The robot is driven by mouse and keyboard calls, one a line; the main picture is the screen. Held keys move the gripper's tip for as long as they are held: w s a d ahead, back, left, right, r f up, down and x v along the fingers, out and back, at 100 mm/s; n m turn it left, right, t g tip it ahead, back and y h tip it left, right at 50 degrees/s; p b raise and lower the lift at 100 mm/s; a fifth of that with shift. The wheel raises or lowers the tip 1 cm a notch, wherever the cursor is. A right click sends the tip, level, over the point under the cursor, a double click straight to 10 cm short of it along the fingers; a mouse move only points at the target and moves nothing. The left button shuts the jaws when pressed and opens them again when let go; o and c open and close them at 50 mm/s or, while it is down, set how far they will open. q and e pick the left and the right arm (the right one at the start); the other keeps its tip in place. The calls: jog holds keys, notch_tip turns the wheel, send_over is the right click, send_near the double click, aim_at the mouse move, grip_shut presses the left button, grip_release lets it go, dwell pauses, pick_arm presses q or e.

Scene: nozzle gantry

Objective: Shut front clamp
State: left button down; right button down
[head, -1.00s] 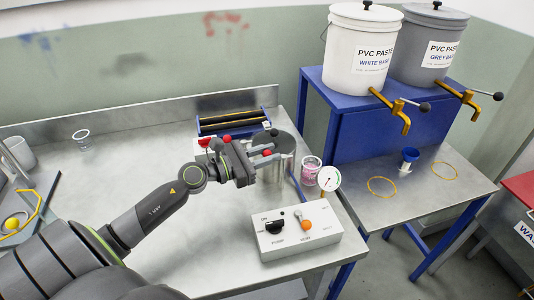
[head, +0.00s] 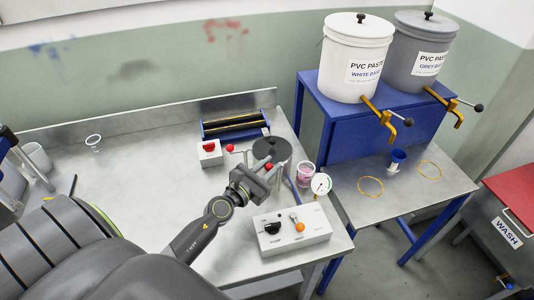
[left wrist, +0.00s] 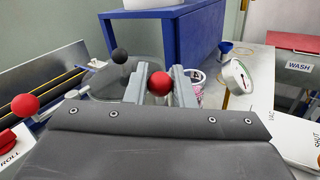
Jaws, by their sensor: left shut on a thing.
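A metal pot with a dark round lid (head: 283,148) stands on the steel bench. The front clamp's red ball knob (head: 268,167) is at the pot's near side. My left gripper (head: 266,175) is at that knob, shut on the clamp handle. In the left wrist view, the red knob (left wrist: 159,83) sits between the two grey fingers (left wrist: 160,88). The clamp's lower part is hidden by my gripper. A second red knob (head: 229,148) on a lever stands at the pot's left; it also shows in the left wrist view (left wrist: 25,105). My right gripper is not in view.
A control box (head: 292,240) with black and orange knobs lies close in front. A pressure gauge (head: 321,183) and a pink-filled cup (head: 304,172) stand right of the pot. A red-button box (head: 209,153) and a roller unit (head: 234,126) are behind left. The bench's left middle is clear.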

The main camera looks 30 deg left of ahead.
pick_arm(q)
jog(key=n+y+p, duration=0.1)
jog(key=d+n+y+p, duration=0.1)
jog(key=y+p, duration=0.1)
jog(key=shift+s+d+r+n+y, duration=0.1)
jog(key=shift+r+n+y, duration=0.2)
jog(key=shift+r, duration=0.05)
jog(key=shift+w+d+f+n+g+y, duration=0.1)
jog(key=shift+d+n+g+y, duration=0.4)
jog(key=shift+n+y, duration=0.75)
jog(key=shift+w+d+f+n+g+y, duration=0.1)
jog(key=shift+d+n+g+y, duration=0.15)
jog(key=shift+n+g+y, duration=1)
jog(key=shift+w+d+f+n+g+y, duration=0.1)
jog(key=shift+d+n+y, duration=0.35)
jog(key=shift+y, duration=1.55)
jog(key=shift+n+y, duration=0.25)
jog(key=shift+y, duration=0.05)
jog(key=c, duration=1.3)
grip_release()
